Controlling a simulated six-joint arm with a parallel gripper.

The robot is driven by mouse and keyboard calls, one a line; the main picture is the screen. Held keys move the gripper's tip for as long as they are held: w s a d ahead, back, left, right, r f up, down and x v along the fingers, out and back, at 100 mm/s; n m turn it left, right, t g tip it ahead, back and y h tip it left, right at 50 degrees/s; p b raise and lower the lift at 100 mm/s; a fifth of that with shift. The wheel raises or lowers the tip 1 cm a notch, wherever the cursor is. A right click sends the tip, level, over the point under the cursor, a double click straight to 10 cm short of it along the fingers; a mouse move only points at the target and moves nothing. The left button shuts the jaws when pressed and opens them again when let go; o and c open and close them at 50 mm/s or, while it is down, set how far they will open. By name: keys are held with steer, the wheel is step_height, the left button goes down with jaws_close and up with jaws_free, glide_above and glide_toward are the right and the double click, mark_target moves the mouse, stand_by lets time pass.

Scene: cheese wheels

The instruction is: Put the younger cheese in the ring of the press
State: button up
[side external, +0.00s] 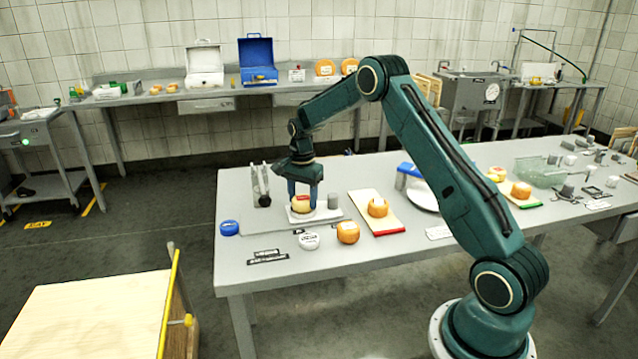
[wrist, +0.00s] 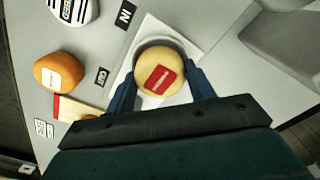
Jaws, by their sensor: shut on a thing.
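My gripper (side external: 304,197) points down at the left end of the table, its blue fingers shut on a pale yellow cheese (side external: 301,203). In the wrist view the cheese (wrist: 150,60) has a red label on top and sits between the two fingers (wrist: 160,84). A grey ring (wrist: 172,42) on a white plate (wrist: 205,42) curves round its far side. The cheese appears at or inside the ring; its underside and seating depth are hidden. In the side view the white plate (side external: 329,213) lies under the gripper. Which cheese is younger is not readable here.
An orange cheese (side external: 347,232) and a white striped cheese (side external: 308,240) stand in front. Another orange cheese (side external: 378,208) sits on a red-ended board (side external: 391,224). Grey uprights (side external: 257,180) stand left of the gripper; a blue round thing (side external: 229,228) lies near the left edge.

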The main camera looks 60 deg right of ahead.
mark_target(303, 198)
steer(key=shift+f, duration=0.2)
steer(key=shift+f, duration=0.15)
steer(key=o, duration=1)
step_height(303, 198, up, 12)
stand_by(0.4)
stand_by(0.4)
